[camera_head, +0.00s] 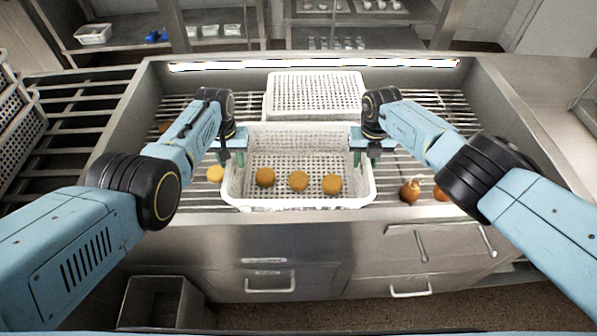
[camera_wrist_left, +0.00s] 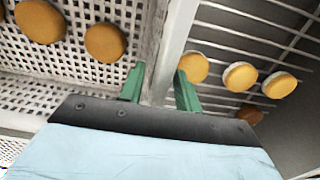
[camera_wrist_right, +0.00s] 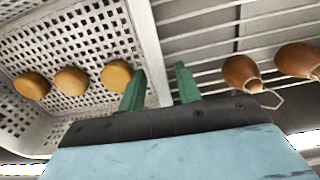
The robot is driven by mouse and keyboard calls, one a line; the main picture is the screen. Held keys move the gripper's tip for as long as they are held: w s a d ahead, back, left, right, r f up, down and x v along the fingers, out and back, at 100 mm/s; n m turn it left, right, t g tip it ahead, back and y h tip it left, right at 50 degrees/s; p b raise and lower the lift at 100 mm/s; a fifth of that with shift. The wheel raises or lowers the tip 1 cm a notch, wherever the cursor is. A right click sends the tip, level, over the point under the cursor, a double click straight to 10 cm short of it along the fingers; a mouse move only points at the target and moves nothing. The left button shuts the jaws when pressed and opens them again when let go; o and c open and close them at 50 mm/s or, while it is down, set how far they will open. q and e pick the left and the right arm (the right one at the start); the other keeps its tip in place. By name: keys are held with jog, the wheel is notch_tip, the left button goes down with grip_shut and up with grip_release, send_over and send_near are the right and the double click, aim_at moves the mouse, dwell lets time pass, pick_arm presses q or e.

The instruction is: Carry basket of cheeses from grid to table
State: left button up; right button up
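The white perforated basket (camera_head: 300,203) stands on the metal grid with three round orange-brown cheeses (camera_head: 298,181) inside, in a row near its front. My left gripper (camera_head: 232,160) is at the basket's left rim. In the left wrist view its green fingers (camera_wrist_left: 160,90) stand apart on either side of the rim (camera_wrist_left: 172,40). My right gripper (camera_head: 366,160) is at the right rim. In the right wrist view its fingers (camera_wrist_right: 163,86) stand apart with the rim (camera_wrist_right: 146,45) between them. Whether any finger touches the rim is unclear.
An upturned white perforated basket (camera_head: 316,92) sits directly behind. A slatted rack (camera_head: 75,105) is on the left; a steel surface (camera_head: 540,120) is on the right.

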pick_arm(q)
grip_shut()
pick_arm(e)
grip_shut()
pick_arm(q)
jog(key=shift+w+r, duration=0.1)
jog(key=shift+r, duration=0.05)
pick_arm(e)
jog(key=shift+r, duration=0.15)
